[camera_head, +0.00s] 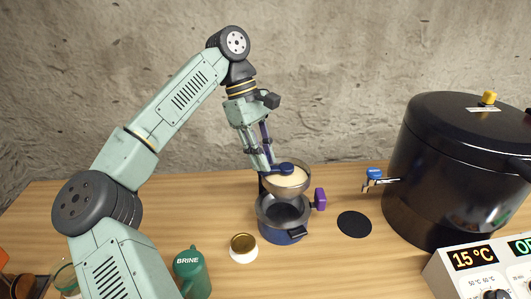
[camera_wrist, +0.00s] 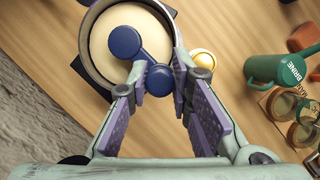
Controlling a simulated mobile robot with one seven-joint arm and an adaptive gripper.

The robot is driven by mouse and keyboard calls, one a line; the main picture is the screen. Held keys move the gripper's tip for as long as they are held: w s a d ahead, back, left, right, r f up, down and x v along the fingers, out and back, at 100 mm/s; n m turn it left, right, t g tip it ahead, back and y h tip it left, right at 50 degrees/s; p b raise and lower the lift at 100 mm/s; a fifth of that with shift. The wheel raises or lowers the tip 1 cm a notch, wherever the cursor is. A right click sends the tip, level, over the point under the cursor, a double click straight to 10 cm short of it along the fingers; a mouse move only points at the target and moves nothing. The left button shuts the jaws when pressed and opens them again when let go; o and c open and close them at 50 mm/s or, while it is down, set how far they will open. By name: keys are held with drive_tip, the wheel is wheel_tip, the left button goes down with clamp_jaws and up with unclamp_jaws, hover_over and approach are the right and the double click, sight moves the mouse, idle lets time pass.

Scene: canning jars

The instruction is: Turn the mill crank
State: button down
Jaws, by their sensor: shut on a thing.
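The mill (camera_head: 269,185) stands on the wooden table, with a round bowl of pale cream contents on top; its rim also shows in the wrist view (camera_wrist: 88,60). The dark blue crank (camera_head: 286,168) lies across the top of the bowl. In the wrist view the crank (camera_wrist: 125,42) has a round hub over the contents and an arm to a round knob near the rim. My gripper (camera_head: 262,163) reaches down from above left. Its fingers (camera_wrist: 159,78) are shut on the crank's knob, one on each side. The knob is mostly hidden in the head view.
A grey-and-blue pot (camera_head: 281,236) sits below the bowl. A purple knob (camera_head: 320,199) sticks out at right. A gold-lidded jar (camera_head: 243,247), green BRINE mug (camera_head: 190,270) and black disc (camera_head: 354,224) are near. A large black canner (camera_head: 450,165) and control box (camera_head: 485,270) stand right.

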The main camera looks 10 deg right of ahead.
drive_tip(key=m, duration=0.1)
drive_tip(key=w+m+y, duration=0.1)
drive_tip(key=shift+w+d+m+g, duration=0.1)
drive_tip(key=shift+w+m+g, duration=0.05)
drive_tip(key=shift+m+g, duration=0.2)
drive_tip(key=shift+w+d+m+y, duration=0.15)
drive_tip(key=shift+w+m+y, duration=0.15)
drive_tip(key=shift+m, duration=0.55)
drive_tip(key=shift+w+d+m+y, duration=0.1)
drive_tip(key=shift+w+m+y, duration=0.15)
drive_tip(key=shift+m, duration=0.55)
drive_tip(key=shift+w+g, duration=0.1)
drive_tip(key=shift+g, duration=0.15)
drive_tip(key=c, duration=1.4)
unclamp_jaws()
drive_tip(key=shift+c, duration=0.2)
